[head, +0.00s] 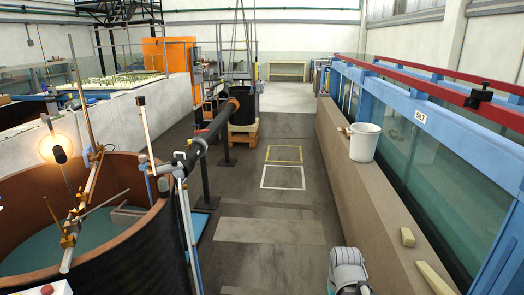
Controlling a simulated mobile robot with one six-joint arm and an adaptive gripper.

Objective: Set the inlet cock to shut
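I cannot make out the inlet cock for certain. A black pipe (212,127) on stands runs from near the black drum (243,106) towards the round brown-rimmed tank (115,235) at the left. Small fittings (178,163) sit at the pipe's near end, beside the tank rim; they are too small to tell a handle or its setting. A grey-white rounded part of my arm (348,268) shows at the bottom right of centre. The fingers of my gripper are not in view.
The floor (270,225) is clear down the middle, with yellow and white marked rectangles. At the right, a ledge (365,190) with a white bucket (364,142) and small blocks (407,237) runs along the glass flume (430,150). A lit lamp (60,153) stands over the tank.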

